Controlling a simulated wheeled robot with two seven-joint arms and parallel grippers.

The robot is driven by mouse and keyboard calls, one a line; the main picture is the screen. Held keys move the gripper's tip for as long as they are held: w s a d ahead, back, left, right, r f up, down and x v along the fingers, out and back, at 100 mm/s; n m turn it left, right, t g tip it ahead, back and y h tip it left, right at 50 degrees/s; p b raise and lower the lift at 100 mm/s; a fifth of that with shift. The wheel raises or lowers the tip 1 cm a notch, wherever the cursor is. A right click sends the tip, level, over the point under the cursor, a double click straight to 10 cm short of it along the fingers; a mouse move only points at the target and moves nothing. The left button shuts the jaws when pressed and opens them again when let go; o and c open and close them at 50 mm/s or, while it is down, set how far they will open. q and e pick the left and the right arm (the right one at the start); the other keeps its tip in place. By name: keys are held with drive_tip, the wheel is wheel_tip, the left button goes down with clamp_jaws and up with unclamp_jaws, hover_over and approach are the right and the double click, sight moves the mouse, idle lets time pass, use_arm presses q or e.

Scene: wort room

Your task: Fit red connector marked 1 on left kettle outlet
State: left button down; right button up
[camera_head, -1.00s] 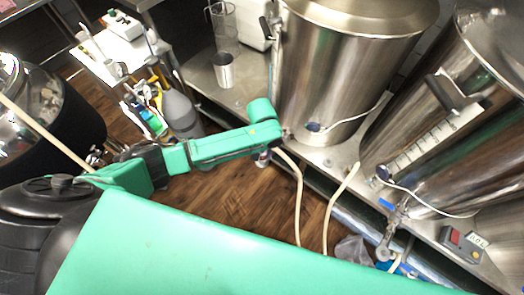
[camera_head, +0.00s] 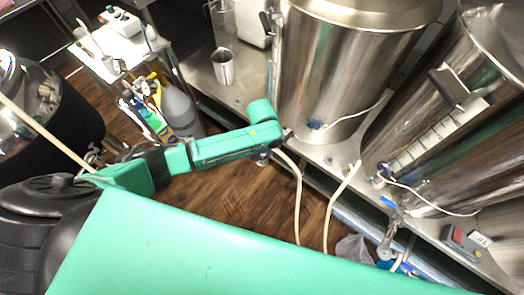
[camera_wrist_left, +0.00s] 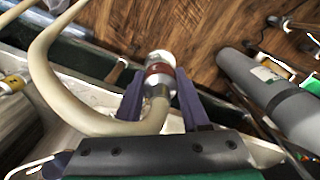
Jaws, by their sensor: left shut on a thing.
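The red connector (camera_wrist_left: 158,72) shows in the left wrist view as a red band with a pale end and a metal sleeve, on the end of a cream hose (camera_wrist_left: 62,98). My left gripper (camera_wrist_left: 160,88) is shut on it, one dark finger on each side. I cannot read a number on it. In the head view my left gripper (camera_head: 272,152) is just in front of the lower left side of the left kettle (camera_head: 345,75), a steel drum. The kettle's outlet is not clear, being small or hidden by my green arm. My right gripper is not in view.
The right kettle (camera_head: 440,130) has a valve with a blue handle (camera_head: 388,202). Another cream hose end (camera_head: 343,190) lies near the bench edge. A steel cup (camera_head: 223,68) stands at the back.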

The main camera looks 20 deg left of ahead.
use_arm(q)
drive_tip(key=shift+f, duration=0.35)
drive_tip(key=shift+c, duration=1.6)
unclamp_jaws()
wheel_tip(320, 180, up, 15)
drive_tip(key=p, duration=0.1)
drive_tip(key=shift+f, duration=0.2)
